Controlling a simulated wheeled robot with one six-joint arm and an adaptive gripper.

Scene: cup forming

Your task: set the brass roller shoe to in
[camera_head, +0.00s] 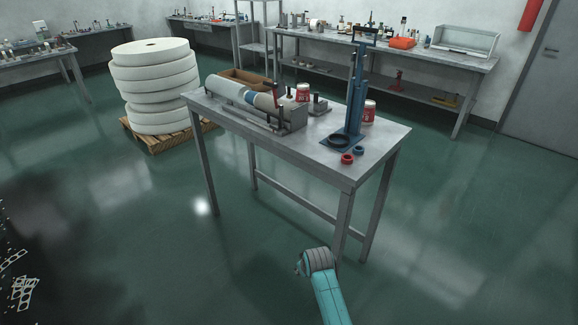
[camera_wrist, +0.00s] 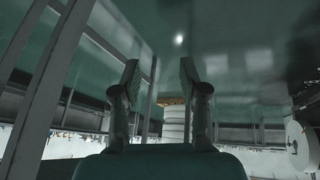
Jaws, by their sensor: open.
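A forming machine (camera_head: 258,105) with a white roll, a blue band and a grey housing lies along the left part of the grey metal table (camera_head: 372,150). I cannot make out a brass roller shoe on it; at this distance the part is too small to tell. My arm reaches up from the bottom of the head view, with its end low in front of the table, well apart from the machine. In the wrist view my gripper (camera_wrist: 160,72) has its two fingers spread, with nothing between them.
A blue press stand (camera_head: 355,105) rises from the table's right part. White rolls (camera_head: 155,75) are stacked on a pallet at left. Floor in front is clear.

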